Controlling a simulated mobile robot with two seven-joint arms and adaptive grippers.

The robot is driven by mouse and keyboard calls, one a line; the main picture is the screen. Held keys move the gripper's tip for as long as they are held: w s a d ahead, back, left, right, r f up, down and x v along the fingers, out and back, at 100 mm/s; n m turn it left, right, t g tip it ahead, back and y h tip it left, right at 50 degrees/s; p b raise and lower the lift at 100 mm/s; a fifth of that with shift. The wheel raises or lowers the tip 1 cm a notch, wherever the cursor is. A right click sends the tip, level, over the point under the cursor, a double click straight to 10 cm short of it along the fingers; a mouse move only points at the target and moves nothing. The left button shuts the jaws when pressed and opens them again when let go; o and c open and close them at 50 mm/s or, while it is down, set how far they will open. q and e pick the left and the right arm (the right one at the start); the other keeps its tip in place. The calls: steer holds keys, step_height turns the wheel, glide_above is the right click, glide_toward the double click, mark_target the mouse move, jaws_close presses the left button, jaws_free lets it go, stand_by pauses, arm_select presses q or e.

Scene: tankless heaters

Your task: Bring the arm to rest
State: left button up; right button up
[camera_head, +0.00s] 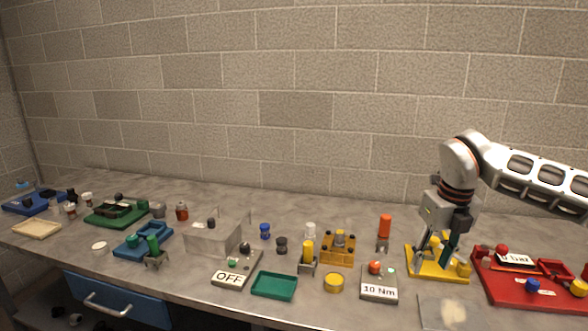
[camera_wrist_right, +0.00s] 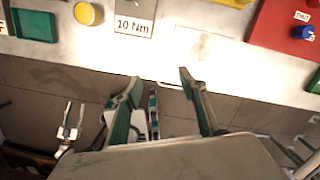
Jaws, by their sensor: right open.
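My right gripper (camera_head: 436,250) hangs from the arm at the right, its fingers pointing down and overlapping a yellow fixture (camera_head: 458,275) in the head view. In the right wrist view the same gripper (camera_wrist_right: 160,77) is open, with its two dark green and grey fingers apart and nothing held between them. There the fingers lie over the bench's front edge and the floor. I cannot tell the exact height above the bench. My left gripper does not show in the head view.
A red tray (camera_head: 505,291) stands right of the gripper. A grey block marked 10 Nm (camera_head: 379,291), a green tray (camera_head: 274,286) and a clear box (camera_head: 205,240) stand to the left on the bench. A brick wall (camera_head: 300,100) rises behind.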

steer(key=s+a+f+n+g+y, duration=0.1)
steer(key=s+a+f+y, duration=0.15)
steer(key=a, duration=0.45)
steer(key=s+a+f+n+g+y, duration=0.15)
steer(key=s+a+f, duration=0.25)
steer(key=a, duration=0.4)
steer(key=s+a+f+n+g+y, duration=0.1)
steer(key=s+a+f+y, duration=0.2)
steer(key=a, duration=0.4)
steer(key=s+a+r+m+t+y, duration=0.1)
steer(key=s+a+r+m+y, duration=0.2)
steer(key=a+y, duration=0.35)
steer(key=s+a+r+m+t+y, duration=0.1)
steer(key=s+a+r+m+y, duration=0.15)
steer(key=a+y, duration=0.4)
steer(key=w+d+f+m+t+h, duration=0.4)
steer(key=d+f+m+t+h, duration=1)
steer(key=m, duration=1)
steer(key=s+d+f+m+g+h, duration=0.1)
steer(key=s+d+f+m, duration=0.1)
steer(key=s+f, duration=0.3)
steer(key=s+d+f+m+g+h, duration=0.1)
steer(key=s+d+f+m, duration=0.2)
steer(key=s+d+f, duration=0.2)
steer(key=s+d+f+m+g+h, duration=0.1)
steer(key=s+d+f, duration=0.3)
steer(key=f, duration=0.6)
steer(key=shift+s+d+f+m+h, duration=0.15)
steer(key=shift+s+f+m+h, duration=0.2)
steer(key=shift+s+m, duration=0.3)
